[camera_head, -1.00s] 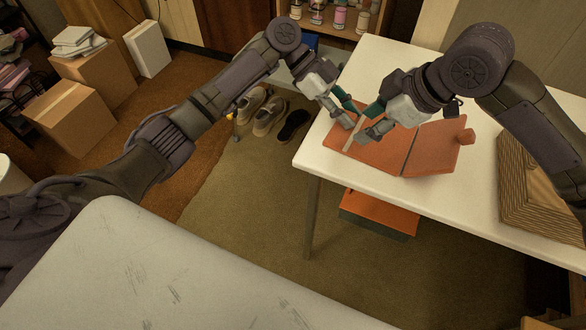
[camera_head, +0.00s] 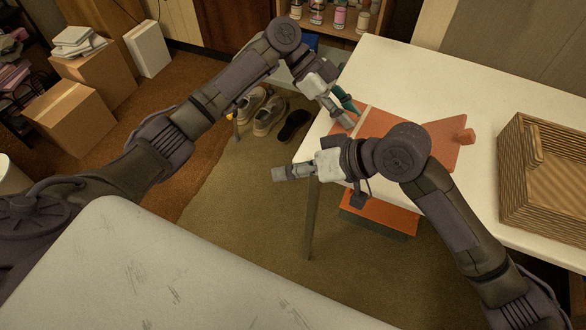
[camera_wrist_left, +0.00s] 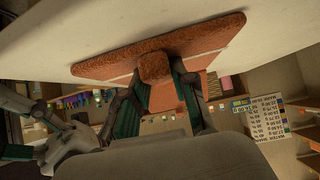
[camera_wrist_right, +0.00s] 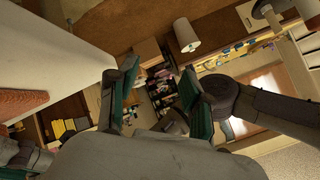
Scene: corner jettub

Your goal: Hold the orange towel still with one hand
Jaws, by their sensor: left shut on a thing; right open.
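The orange towel (camera_head: 440,142) lies on the white table (camera_head: 400,70), with a pale stripe near its left end. My left gripper (camera_head: 347,110) is at the towel's left end. In the left wrist view the left gripper (camera_wrist_left: 163,92) is shut on a bunched part of the towel (camera_wrist_left: 155,66). My right gripper (camera_head: 279,173) is open and empty, off the table's left edge and apart from the towel. In the right wrist view nothing is between its fingers (camera_wrist_right: 158,95), and the towel (camera_wrist_right: 18,103) shows at the left edge. My right arm hides the towel's near middle.
A wicker basket (camera_head: 515,215) stands on the table's right side. An orange box (camera_head: 380,212) is under the table. Shoes (camera_head: 268,118) lie on the floor left of the table. A shelf with bottles (camera_head: 345,38) is behind. The floor below my right gripper is clear.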

